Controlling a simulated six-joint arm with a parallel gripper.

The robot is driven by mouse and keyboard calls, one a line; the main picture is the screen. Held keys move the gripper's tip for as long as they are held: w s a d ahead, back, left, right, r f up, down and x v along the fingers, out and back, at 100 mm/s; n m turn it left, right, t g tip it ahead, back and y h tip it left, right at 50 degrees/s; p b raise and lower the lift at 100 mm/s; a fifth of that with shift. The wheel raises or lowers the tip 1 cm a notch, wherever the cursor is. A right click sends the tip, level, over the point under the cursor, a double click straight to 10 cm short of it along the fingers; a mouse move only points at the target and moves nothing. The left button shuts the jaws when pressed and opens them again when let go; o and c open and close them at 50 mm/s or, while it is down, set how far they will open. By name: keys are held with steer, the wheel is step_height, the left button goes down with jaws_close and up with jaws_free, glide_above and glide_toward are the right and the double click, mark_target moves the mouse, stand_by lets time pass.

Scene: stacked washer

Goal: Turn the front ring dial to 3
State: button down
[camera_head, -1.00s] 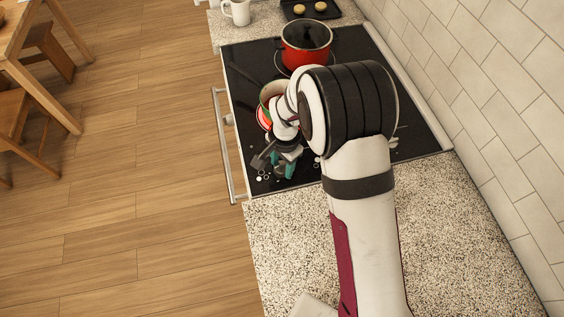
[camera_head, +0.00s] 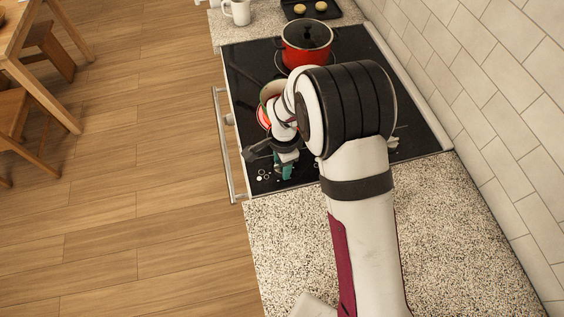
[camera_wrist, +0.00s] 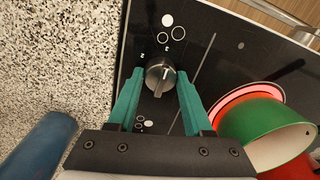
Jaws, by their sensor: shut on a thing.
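The ring dial (camera_wrist: 159,77) is a round metallic knob with a raised grip bar on the black cooktop (camera_wrist: 228,55), close to its edge. Small white digits and circles are printed around it; the digits and the pointer are too small to read surely. My gripper (camera_wrist: 161,82) has its two teal fingers on either side of the dial, shut on it. In the head view my gripper (camera_head: 285,170) is over the near left part of the cooktop, and my arm and wrist hide the dial.
A green and red pan (camera_wrist: 265,130) sits close to my gripper on a glowing red ring (camera_wrist: 247,92). A lidded red pot (camera_head: 305,45) stands farther back. Speckled counter (camera_head: 285,230) lies in front; an oven handle (camera_head: 222,145) runs along the left.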

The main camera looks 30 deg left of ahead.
steer(key=shift+c, duration=1.5)
jaws_free()
step_height(320, 180, up, 16)
steer(key=shift+s+d, duration=0.3)
steer(key=shift+d, duration=0.15)
steer(key=shift+f, duration=0.1)
steer(key=s+d+r, duration=0.1)
steer(key=d+r, duration=0.4)
steer(key=d, duration=0.6)
steer(key=s+d+n+y, duration=0.1)
steer(key=s+d, duration=1.4)
steer(key=shift+s+r+g, duration=0.2)
steer(key=shift+s+g, duration=0.1)
steer(key=shift+s, duration=0.1)
